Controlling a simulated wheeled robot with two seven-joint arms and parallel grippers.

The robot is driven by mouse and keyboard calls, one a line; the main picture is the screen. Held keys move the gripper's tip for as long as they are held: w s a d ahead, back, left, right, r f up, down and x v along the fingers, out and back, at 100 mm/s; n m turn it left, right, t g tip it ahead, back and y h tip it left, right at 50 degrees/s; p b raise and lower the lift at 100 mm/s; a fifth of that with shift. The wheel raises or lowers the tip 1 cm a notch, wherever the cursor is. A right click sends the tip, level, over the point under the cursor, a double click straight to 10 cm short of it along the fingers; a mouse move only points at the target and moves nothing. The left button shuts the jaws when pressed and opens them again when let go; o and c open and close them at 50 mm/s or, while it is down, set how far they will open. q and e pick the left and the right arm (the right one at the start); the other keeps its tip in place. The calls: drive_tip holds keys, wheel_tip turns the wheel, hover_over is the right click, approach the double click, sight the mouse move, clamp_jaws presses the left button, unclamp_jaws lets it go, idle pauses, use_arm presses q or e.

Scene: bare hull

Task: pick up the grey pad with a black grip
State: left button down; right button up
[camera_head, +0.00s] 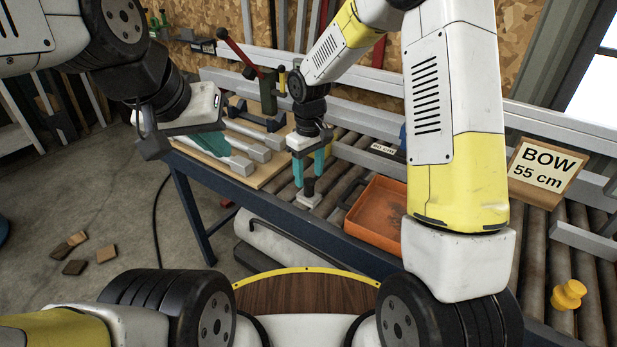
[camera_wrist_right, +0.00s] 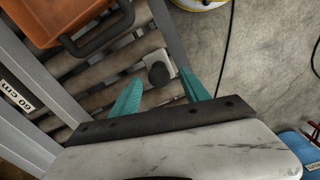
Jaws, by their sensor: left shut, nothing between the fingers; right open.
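The grey pad (camera_head: 307,201) lies on the rollers near the front edge of the roller bench, with its black grip (camera_head: 309,187) standing up from it. The pad (camera_wrist_right: 173,62) and its black grip (camera_wrist_right: 158,74) also show in the right wrist view, between the fingertips as seen from there. My right gripper (camera_head: 309,181) points down with its teal fingers open, just above or around the grip; I cannot tell which. It also shows in the right wrist view (camera_wrist_right: 159,77). My left gripper (camera_head: 208,146) is shut and empty, further left above the grey bars.
An orange tray (camera_head: 376,214) with a black handle stands just right of the pad. Grey bars (camera_head: 252,146) lie on a wooden board to the left. A sign reading BOW 55 cm (camera_head: 544,171) and a yellow knob (camera_head: 568,294) are at the right.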

sight(309, 181)
wheel_tip(309, 181, down, 5)
drive_tip(key=shift+w+r, duration=0.15)
drive_tip(key=shift+r, duration=0.05)
clamp_jaws()
